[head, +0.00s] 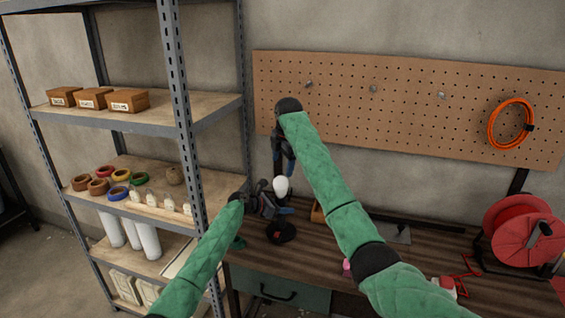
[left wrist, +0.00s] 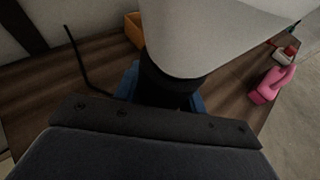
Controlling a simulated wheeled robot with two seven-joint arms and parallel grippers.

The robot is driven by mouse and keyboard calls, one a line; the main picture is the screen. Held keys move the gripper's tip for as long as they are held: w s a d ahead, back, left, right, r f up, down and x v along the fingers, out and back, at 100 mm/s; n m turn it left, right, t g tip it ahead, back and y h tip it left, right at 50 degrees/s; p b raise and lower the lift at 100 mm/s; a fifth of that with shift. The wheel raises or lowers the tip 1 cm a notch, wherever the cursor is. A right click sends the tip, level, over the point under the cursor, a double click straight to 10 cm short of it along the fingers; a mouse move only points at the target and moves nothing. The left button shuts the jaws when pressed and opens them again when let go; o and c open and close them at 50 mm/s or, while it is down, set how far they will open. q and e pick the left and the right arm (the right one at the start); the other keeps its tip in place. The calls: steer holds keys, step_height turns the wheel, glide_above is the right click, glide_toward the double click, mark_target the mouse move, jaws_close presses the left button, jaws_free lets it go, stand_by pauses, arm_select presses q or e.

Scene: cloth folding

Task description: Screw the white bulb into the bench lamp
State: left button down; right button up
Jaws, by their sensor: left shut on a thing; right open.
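The white bulb (head: 281,187) is upright above the bench, at my left gripper. It looms large in the left wrist view (left wrist: 205,35), directly above a black cylindrical part (left wrist: 168,88). My left gripper (head: 268,205) is shut on that black part, with blue fingertips on both sides. The part looks like the lamp's socket or neck; I cannot tell how deeply the bulb sits in it. A round black base (head: 281,232), seemingly the bench lamp's, stands on the bench below. My right gripper (head: 279,166) is open and points down just above the bulb, apparently empty.
The wooden bench (head: 425,262) holds an orange bin (head: 317,213), a pink bottle (left wrist: 272,85) and a red cable reel (head: 522,232). A metal shelf rack (head: 178,95) stands close on the left. A pegboard (head: 410,105) hangs behind.

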mark_target(280, 186)
steer(key=f, duration=0.4)
steer(key=w+f, duration=0.1)
steer(key=f, duration=0.3)
steer(key=w+a+f, duration=0.1)
steer(key=f, duration=0.2)
steer(key=shift+a+f, duration=0.1)
steer(key=shift+f, duration=0.3)
steer(key=c, duration=1.1)
steer(key=m, duration=0.3)
steer(key=shift+w+m+h, duration=0.1)
steer(key=shift+m+h, duration=0.2)
steer(key=shift+h, duration=0.1)
steer(key=shift+c, duration=0.2)
steer(key=m, duration=0.4)
steer(key=shift+w+h, duration=0.1)
steer(key=shift+h, duration=0.3)
steer(key=m, duration=0.5)
steer(key=shift+h, duration=0.4)
steer(key=m, duration=0.3)
steer(key=shift+w+d+m, duration=0.1)
steer(key=shift+d+m, duration=0.2)
